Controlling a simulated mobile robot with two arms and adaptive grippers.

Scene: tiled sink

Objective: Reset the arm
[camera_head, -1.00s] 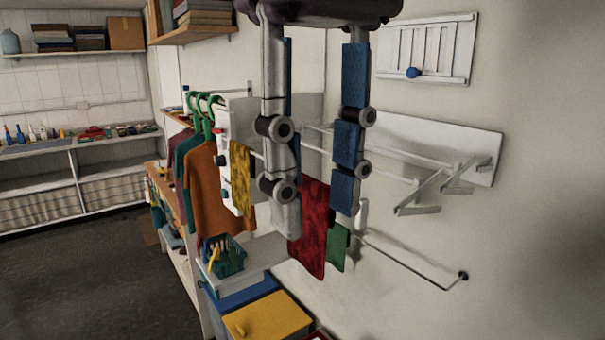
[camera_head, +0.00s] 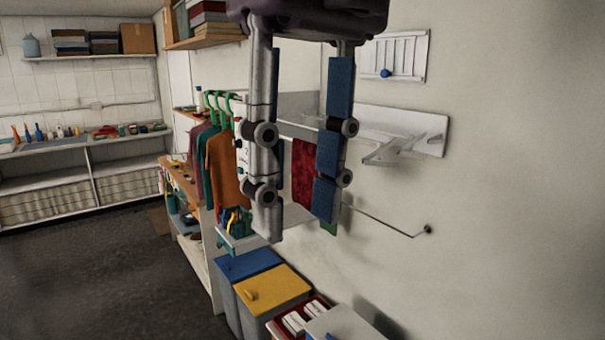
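My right gripper (camera_head: 297,222) hangs down from the top middle of the head view, large and close to the camera. Its two long jointed fingers have blue pads and stand well apart. It is open, and I see nothing held between the fingers. A red cloth (camera_head: 304,175) on the wall drying rack shows in the gap, behind the fingers. The fingers hide parts of the rack and the cloths. My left gripper is not in view.
A white folding rack (camera_head: 425,130) sticks out from the right wall. Shirts (camera_head: 223,165) hang on green hangers left of the gripper. Blue (camera_head: 248,264) and yellow (camera_head: 270,290) lidded bins stand below. The dark floor (camera_head: 110,280) at left is clear.

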